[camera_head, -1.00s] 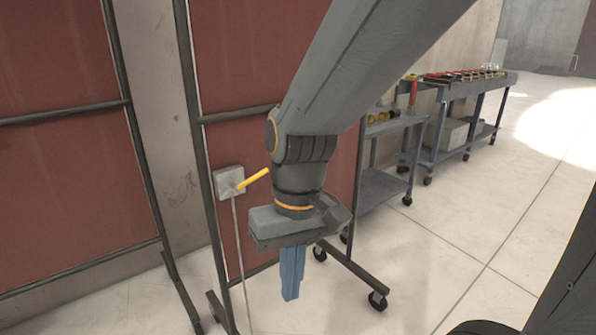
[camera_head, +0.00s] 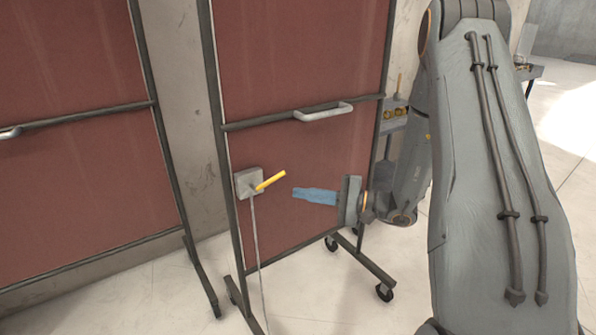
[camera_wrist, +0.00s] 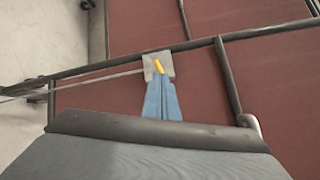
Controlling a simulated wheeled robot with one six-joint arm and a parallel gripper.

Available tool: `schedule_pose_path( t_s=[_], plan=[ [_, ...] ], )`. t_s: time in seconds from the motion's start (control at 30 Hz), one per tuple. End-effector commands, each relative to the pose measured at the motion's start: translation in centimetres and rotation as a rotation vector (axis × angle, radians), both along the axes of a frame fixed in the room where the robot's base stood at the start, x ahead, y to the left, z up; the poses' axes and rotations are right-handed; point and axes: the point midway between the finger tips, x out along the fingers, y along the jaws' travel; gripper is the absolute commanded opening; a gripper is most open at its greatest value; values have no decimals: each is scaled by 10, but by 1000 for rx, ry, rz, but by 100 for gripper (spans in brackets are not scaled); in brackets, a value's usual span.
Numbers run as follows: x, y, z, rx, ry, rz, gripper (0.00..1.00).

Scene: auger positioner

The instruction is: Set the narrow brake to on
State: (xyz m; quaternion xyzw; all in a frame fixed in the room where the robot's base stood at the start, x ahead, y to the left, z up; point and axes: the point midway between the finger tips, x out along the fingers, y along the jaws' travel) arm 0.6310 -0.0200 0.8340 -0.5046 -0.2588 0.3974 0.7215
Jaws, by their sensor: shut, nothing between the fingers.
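The brake is a yellow lever (camera_head: 270,180) on a small grey square box (camera_head: 247,183) fixed to the frame of a red panel. In the head view the lever points right and slightly up from the box. My gripper (camera_head: 295,193) is shut and empty, with its blue fingers pointing left at the lever, apparently a short gap to the lever's right. In the wrist view the yellow lever (camera_wrist: 158,66) and the grey box (camera_wrist: 152,62) show just beyond the blue fingertips (camera_wrist: 158,78). I cannot tell from that view whether they touch.
The red panel (camera_head: 290,65) has a metal handle (camera_head: 323,111) on its crossbar and stands on wheeled feet (camera_head: 384,292). A thin rod (camera_head: 258,250) runs down from the box. Another red panel (camera_head: 75,175) stands at the left. A cart (camera_head: 392,125) is partly hidden behind my arm.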

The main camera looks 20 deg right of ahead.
Motion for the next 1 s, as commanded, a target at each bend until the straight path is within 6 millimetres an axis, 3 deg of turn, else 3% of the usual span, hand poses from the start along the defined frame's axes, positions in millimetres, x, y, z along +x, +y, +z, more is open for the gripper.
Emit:
schedule_pose_path(
  t_s=[0.03, 0.13, 0.2, 0.33, 0.53, 0.9, 1.0],
  plan=[
    [8, -23, -5, 24, -24, -78, 0],
    [21, -61, -13, 50, -80, -206, 0],
    [25, -80, -18, 58, -108, -270, 0],
    [30, -97, -22, 62, -136, -331, 0],
    [46, -87, -20, 62, -140, -338, 0],
    [102, -43, -12, 62, -141, -335, 0],
    [106, -31, -8, 63, -136, -337, 0]
  ],
)
